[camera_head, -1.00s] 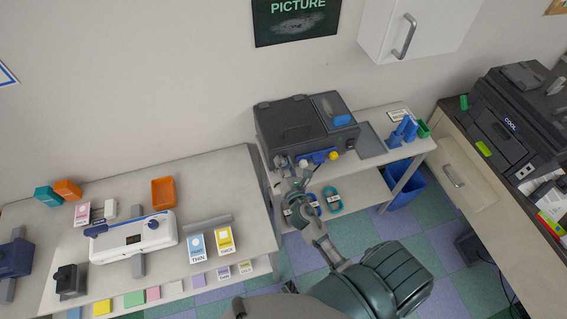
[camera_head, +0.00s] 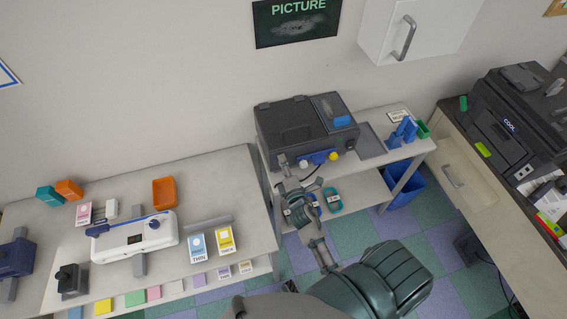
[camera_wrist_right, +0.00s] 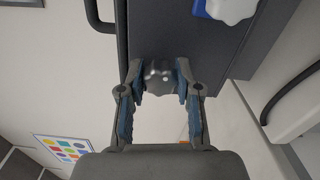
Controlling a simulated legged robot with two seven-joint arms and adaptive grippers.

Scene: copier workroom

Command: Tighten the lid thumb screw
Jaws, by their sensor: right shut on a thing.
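The dark grey machine with a lid (camera_head: 290,122) stands on the middle table against the wall. A grey knob, which looks like the lid thumb screw (camera_head: 282,161), sticks out at its front left corner. My right gripper (camera_head: 297,184) is just in front of and below that corner. In the right wrist view the fingers of my right gripper (camera_wrist_right: 167,82) are on either side of the grey thumb screw (camera_wrist_right: 160,72), their tips close around it. The exact contact is hard to see. My left gripper is not in view.
A blue bar (camera_head: 313,158) with a white and a yellow knob (camera_head: 333,156) is just right of the thumb screw. A lower shelf (camera_head: 352,186) holds teal and blue loops. A blue bin (camera_head: 405,187) is below right. The left table (camera_head: 235,185) holds a white punch and cards.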

